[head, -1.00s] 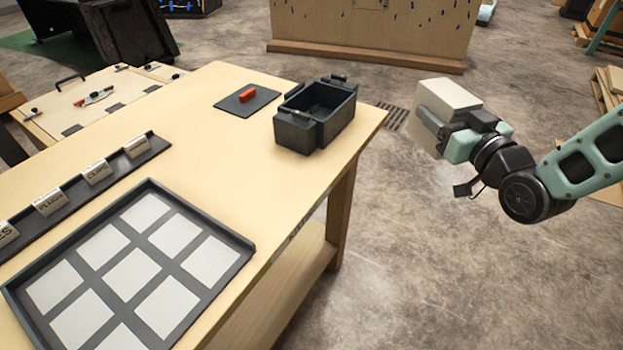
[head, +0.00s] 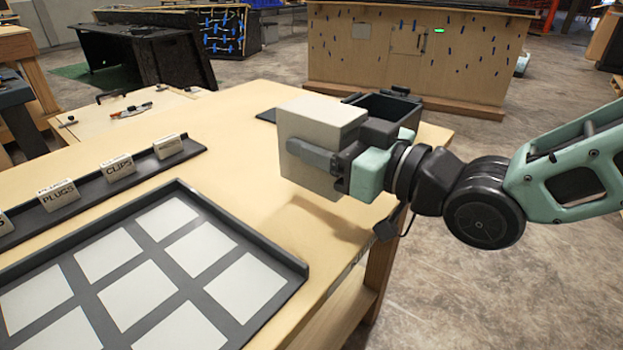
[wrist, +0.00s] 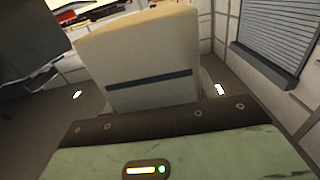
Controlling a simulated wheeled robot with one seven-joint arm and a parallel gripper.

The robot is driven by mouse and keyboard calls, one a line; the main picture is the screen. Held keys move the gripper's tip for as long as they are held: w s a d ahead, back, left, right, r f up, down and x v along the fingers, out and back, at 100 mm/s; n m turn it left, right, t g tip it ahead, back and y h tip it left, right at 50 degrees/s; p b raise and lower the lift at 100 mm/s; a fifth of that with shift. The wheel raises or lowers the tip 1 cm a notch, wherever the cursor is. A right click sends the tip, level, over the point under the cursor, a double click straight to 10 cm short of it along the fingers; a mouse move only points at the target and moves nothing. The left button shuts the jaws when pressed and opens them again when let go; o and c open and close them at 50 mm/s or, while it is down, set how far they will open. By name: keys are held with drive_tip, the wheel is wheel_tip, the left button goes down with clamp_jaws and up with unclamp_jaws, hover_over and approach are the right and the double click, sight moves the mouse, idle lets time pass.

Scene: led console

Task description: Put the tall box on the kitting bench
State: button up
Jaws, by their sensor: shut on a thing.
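The tall box (head: 322,128) is a plain pale beige block, held upright. My gripper (head: 318,158) is shut on it, with a dark finger across its near side. The box is above the right part of the kitting bench (head: 240,150), a light wood table, and a shadow falls on the top below it. In the wrist view the box (wrist: 140,60) fills the middle, with a dark stripe across its face. The box's underside and the far finger are hidden.
A dark bin (head: 385,108) stands behind the box, partly hidden. A dark mat (head: 267,115) lies beside it. A grey tray with white squares (head: 290,262) fills the near left. A rack of labelled cards (head: 112,172) lies farther left. Bare wood lies between tray and bin.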

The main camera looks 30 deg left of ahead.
drive_tip(key=shift+f+b, duration=0.35)
drive_tip(key=shift+f, duration=2.2)
drive_tip(key=o, duration=1.2)
drive_tip(key=shift+f, duration=0.15)
drive_tip(key=shift+c, duration=0.2)
drive_tip(key=shift+r, duration=0.2)
drive_tip(key=s+d, duration=0.1)
drive_tip(key=d, duration=1.1)
drive_tip(key=shift+f, duration=0.15)
